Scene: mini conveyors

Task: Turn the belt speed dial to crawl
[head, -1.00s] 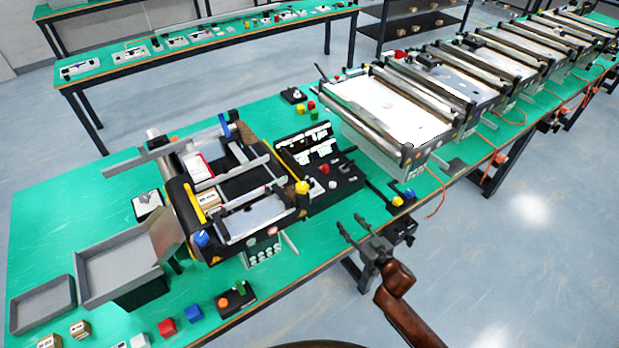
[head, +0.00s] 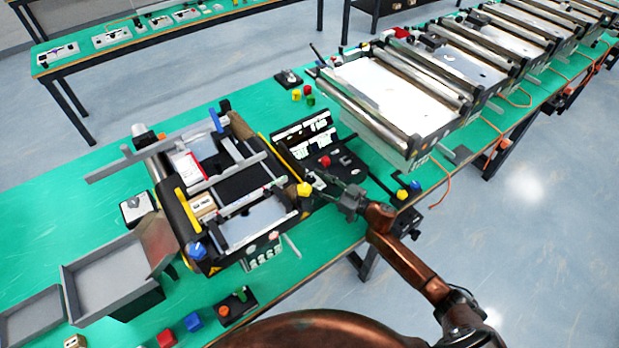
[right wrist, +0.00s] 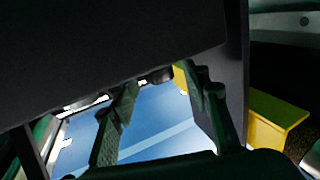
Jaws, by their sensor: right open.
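The black control panel (head: 350,173) stands on the green bench beside the small conveyor (head: 245,180). It carries a red button (head: 325,161). A pale knob seen on the panel earlier is now hidden around my gripper, so I cannot read the speed dial or its setting. My right gripper (head: 319,183) reaches in from the right, low over the panel's front, close to the yellow knob (head: 304,189) at the conveyor's corner. In the right wrist view its two fingers (right wrist: 163,100) are apart, with nothing visibly held between them. My left gripper is out of view.
A blue knob (head: 197,250) is at the conveyor's front corner. Grey trays (head: 105,285) lie at the left. More conveyors (head: 400,95) run to the upper right. Open floor lies right of the bench.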

